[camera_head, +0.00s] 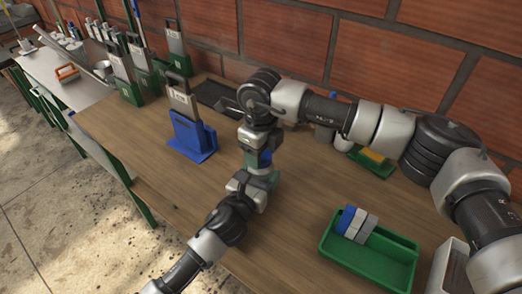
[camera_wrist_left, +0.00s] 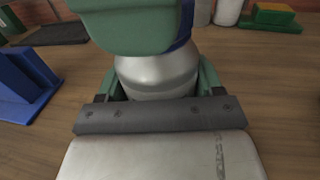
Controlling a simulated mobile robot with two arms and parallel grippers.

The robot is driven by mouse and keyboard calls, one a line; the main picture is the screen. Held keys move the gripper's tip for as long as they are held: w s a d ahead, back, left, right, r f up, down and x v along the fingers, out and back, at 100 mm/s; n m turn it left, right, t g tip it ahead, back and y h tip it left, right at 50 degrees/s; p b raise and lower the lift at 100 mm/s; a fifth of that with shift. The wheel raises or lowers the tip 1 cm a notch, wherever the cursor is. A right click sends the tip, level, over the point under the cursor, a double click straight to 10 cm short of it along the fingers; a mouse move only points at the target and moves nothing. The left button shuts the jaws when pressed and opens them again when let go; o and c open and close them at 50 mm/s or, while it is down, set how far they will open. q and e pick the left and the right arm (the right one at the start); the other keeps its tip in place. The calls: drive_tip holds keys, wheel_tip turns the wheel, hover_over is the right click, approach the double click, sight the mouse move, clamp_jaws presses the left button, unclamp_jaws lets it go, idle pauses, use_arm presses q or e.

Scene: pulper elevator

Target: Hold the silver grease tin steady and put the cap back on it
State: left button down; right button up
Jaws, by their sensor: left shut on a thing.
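The silver grease tin (camera_wrist_left: 157,75) stands upright between the green fingers of my left gripper (camera_wrist_left: 160,88), which is shut on it. In the head view my left gripper (camera_head: 262,180) comes in from the lower left, and the tin (camera_head: 262,170) is mostly hidden. My right gripper (camera_head: 259,158) points down from above, right over the tin. Its green finger covers the tin's top in the left wrist view. A blue part, seemingly the cap (camera_head: 265,158), shows beside this finger and behind it in the wrist view (camera_wrist_left: 185,22). Whether the cap touches the tin is hidden, as is the right gripper's grip.
A blue stand (camera_head: 194,138) holds a grey tool on the left. A green tray (camera_head: 392,264) with blue and grey blocks is at the lower right. A green tray with a yellow sponge (camera_head: 373,156) stands at the back. The wood between is mostly clear.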

drive_tip(key=c, duration=0.3)
drive_tip(key=shift+m, duration=0.9)
drive_tip(key=shift+c, duration=0.3)
drive_tip(key=o, duration=1.1)
wheel_tip(320, 180, up, 12)
drive_tip(key=shift+r, duration=0.1)
